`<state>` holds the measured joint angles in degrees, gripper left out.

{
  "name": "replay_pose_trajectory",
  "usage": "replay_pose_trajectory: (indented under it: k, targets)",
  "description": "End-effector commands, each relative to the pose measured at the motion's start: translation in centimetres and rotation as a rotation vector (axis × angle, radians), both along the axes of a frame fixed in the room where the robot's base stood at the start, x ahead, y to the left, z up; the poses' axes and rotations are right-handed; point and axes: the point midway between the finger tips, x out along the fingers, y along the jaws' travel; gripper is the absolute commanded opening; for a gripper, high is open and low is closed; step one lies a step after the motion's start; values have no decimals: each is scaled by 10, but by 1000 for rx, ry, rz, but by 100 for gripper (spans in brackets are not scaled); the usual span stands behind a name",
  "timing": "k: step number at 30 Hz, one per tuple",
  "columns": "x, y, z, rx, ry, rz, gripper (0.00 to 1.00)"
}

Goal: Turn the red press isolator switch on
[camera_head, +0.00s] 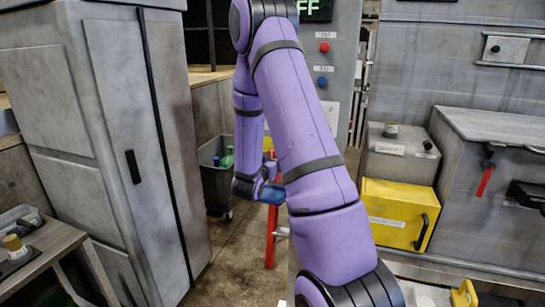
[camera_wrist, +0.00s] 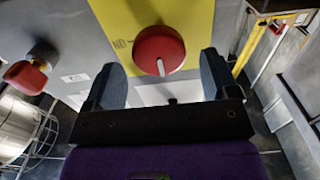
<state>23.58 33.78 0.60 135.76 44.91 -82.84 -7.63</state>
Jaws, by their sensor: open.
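In the wrist view a round red knob (camera_wrist: 160,50) with a white pointer mark sits on a yellow plate (camera_wrist: 205,22); it looks like the isolator switch. Part of a label shows to its left. My gripper (camera_wrist: 162,77) is open, with one dark finger on each side below the knob. The knob lies ahead of the gap between the fingers. I cannot tell whether a finger touches it.
A second red knob (camera_wrist: 25,77) sticks out at the left of the wrist view. The head view shows a grey control panel (camera_head: 343,70) with red (camera_head: 324,47) and blue (camera_head: 321,81) buttons, a tall grey cabinet (camera_head: 125,130) and a yellow box (camera_head: 398,213).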

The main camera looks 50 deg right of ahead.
Motion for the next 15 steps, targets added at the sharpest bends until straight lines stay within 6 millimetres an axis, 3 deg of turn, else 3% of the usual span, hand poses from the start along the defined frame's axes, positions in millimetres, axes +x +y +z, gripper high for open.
replay_pose_trajectory:
  k: [6,15]
  targets:
    - [10,-23,0,1,-2,-1,81]
    - [12,-30,0,1,0,1,81]
